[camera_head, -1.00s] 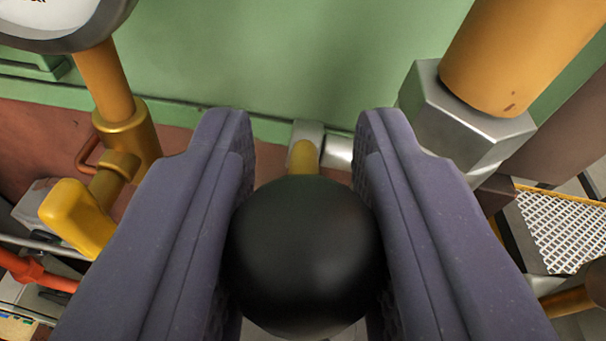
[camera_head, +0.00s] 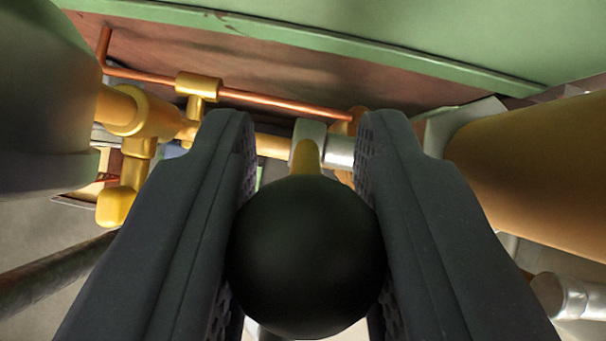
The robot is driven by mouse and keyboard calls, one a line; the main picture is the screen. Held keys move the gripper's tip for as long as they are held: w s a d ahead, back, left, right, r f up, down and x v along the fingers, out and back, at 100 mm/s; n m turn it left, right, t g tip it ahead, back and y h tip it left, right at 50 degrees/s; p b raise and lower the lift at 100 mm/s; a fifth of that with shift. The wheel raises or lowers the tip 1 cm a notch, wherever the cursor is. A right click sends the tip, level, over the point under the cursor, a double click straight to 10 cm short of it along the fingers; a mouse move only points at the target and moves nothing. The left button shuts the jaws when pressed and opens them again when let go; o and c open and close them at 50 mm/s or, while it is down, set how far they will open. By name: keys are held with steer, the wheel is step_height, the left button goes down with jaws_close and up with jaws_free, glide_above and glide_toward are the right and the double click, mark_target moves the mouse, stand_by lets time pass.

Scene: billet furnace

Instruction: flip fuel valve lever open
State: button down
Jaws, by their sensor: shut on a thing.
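The fuel valve lever ends in a round black knob (camera_head: 306,258) at the lower middle of the view. Its short yellow stem (camera_head: 306,157) runs behind the knob to a silver valve block (camera_head: 308,131) on the pipe. My gripper (camera_head: 306,235) is shut on the black knob, with a dark finger pressed against its left and right sides. The knob hides most of the stem and what lies below it.
A thick orange pipe (camera_head: 530,175) stands close on the right. Yellow pipe fittings (camera_head: 140,120) and a large grey-green body (camera_head: 40,110) are on the left. A thin copper pipe (camera_head: 285,104) runs behind, below a green panel edge (camera_head: 350,50).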

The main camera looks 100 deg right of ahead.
steer(key=shift+d+f, duration=0.1)
steer(key=shift+f, duration=0.1)
stand_by(0.3)
steer(key=c, duration=1)
jaws_free()
steer(key=shift+o, duration=0.6)
steer(key=shift+w, duration=0.15)
steer(key=shift+r, duration=0.2)
steer(key=b+v, duration=0.1)
steer(key=v, duration=0.6)
steer(key=shift+r+b, duration=0.25)
steer(key=shift+b, duration=0.15)
